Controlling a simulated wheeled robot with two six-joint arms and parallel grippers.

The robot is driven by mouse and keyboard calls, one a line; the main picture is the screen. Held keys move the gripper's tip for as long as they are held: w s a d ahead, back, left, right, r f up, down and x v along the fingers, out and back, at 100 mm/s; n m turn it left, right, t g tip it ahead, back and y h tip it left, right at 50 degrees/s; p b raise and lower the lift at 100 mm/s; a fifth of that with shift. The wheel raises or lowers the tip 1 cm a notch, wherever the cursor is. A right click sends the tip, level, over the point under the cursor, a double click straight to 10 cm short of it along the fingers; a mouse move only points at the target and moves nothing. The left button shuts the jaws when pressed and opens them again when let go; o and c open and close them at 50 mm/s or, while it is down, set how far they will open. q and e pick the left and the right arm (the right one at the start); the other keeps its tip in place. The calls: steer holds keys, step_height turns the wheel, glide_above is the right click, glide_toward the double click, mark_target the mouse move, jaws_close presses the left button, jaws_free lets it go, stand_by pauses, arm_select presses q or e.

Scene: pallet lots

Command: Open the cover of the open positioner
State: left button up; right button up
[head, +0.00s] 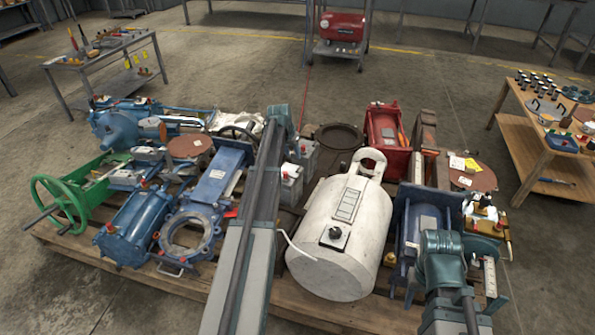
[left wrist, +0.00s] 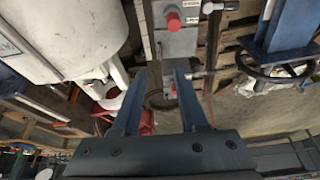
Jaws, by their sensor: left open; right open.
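Two grey boxes with red knobs stand near the middle of the pallet, a nearer one (head: 291,182) and a farther one (head: 303,153). I cannot tell which is the open positioner, or pick out a cover. In the left wrist view, the nearer grey box (left wrist: 178,44) shows its red knob at the top, and another red knob lies beyond the fingertips. My left gripper (left wrist: 160,72) is open and empty, its fingers pointing at the boxes, seemingly apart from them. In the head view its fingers are hidden behind my arm. My right arm shows at the lower right; its fingers cannot be seen.
A white tank (head: 340,238) stands right of the boxes, and a blue valve (head: 205,205) left. A red unit (head: 386,138) and a round brown flange (head: 338,137) are behind. The wooden pallet (head: 150,281) is crowded. A wooden table (head: 537,150) stands right. Open floor surrounds the pallet.

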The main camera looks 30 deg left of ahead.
mark_target(298, 169)
arm_select(q)
steer(key=b+x, duration=1)
steer(key=x, duration=0.2)
steer(key=shift+f, duration=0.15)
jaws_close()
stand_by(1.1)
